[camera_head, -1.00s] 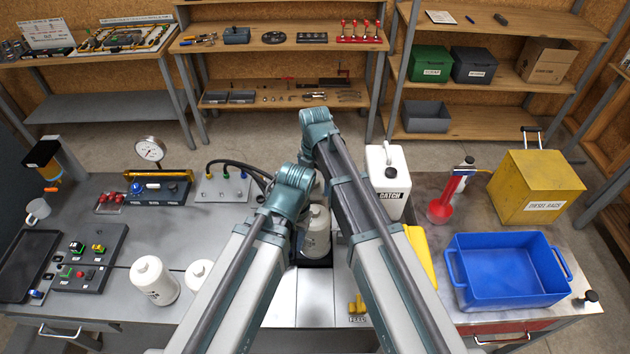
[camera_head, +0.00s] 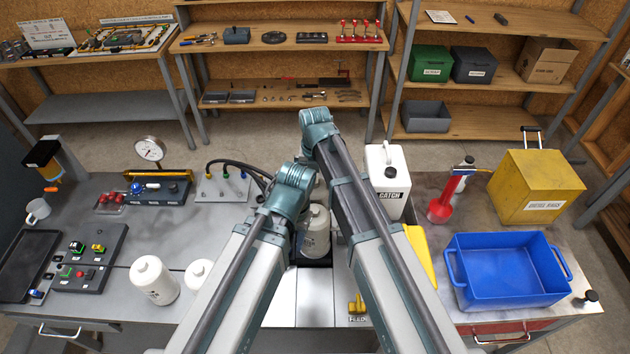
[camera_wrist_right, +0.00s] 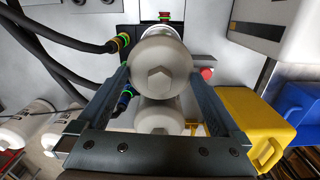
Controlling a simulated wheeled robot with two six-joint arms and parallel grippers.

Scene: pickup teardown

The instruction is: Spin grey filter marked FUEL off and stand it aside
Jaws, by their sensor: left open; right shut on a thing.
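A pale grey filter (camera_wrist_right: 160,78) with a hex end faces the camera in the right wrist view. My right gripper (camera_wrist_right: 162,92) is shut on it, one finger on each side. A second pale filter (camera_wrist_right: 158,118) shows just below it, partly covered. In the head view a pale filter (camera_head: 316,232) with dark markings shows between my arms, above a black tray. I cannot read FUEL on it. My left gripper is open, mostly hidden behind its arm in the head view; its fingertips cannot be made out.
Two pale filters (camera_head: 153,280) (camera_head: 198,274) stand at the bench's front left. Black hoses (camera_head: 240,170) run behind my left arm. A white jug (camera_head: 386,180), a yellow container (camera_head: 420,255) and a blue bin (camera_head: 510,270) stand to the right. Bare bench (camera_head: 215,225) lies left of my arms.

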